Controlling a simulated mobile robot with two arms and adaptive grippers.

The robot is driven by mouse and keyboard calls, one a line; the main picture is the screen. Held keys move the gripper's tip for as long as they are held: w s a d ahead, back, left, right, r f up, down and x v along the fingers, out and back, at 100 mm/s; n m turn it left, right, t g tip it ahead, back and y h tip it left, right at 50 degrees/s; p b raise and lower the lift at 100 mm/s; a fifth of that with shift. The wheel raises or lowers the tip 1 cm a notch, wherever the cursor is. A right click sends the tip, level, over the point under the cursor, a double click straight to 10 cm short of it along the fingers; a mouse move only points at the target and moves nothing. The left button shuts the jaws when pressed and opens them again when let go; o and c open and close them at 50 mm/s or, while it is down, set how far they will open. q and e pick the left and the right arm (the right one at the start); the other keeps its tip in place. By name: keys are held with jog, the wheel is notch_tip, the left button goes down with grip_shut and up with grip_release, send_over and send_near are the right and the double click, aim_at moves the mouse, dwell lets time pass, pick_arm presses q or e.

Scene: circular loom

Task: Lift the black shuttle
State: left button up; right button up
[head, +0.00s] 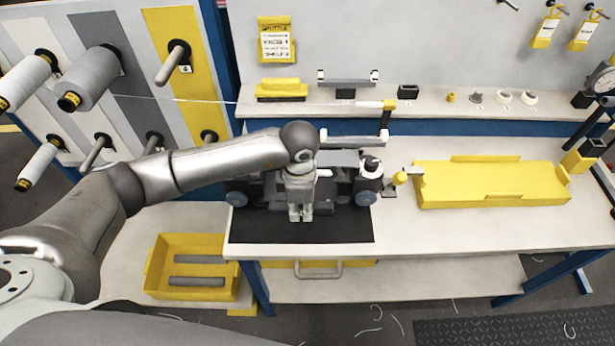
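The black shuttle (341,187) is a long dark body with blue-grey wheels at its two ends. It appears to rest level on the black mat (330,231) on the workbench. My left gripper (300,217) points down over the middle of the shuttle and hides part of it. Its two fingertips look close together, but I cannot tell whether they are shut on a part of the shuttle. My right gripper is not in view.
A yellow tray (490,184) stands on the bench to the right. A raised shelf (430,107) with small parts runs behind the shuttle. A yellow bin (194,242) with grey rods sits low on the left. Thread spools (92,80) hang on the left panel.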

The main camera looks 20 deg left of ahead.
pick_arm(q)
grip_shut()
jog(key=shift+w+r, duration=0.1)
jog(key=shift+r, duration=0.05)
jog(key=shift+r, duration=0.6)
jog(key=shift+r+p, duration=0.8)
jog(key=shift+r, duration=0.8)
jog(key=shift+r+p, duration=0.45)
jog(key=shift+r, duration=0.55)
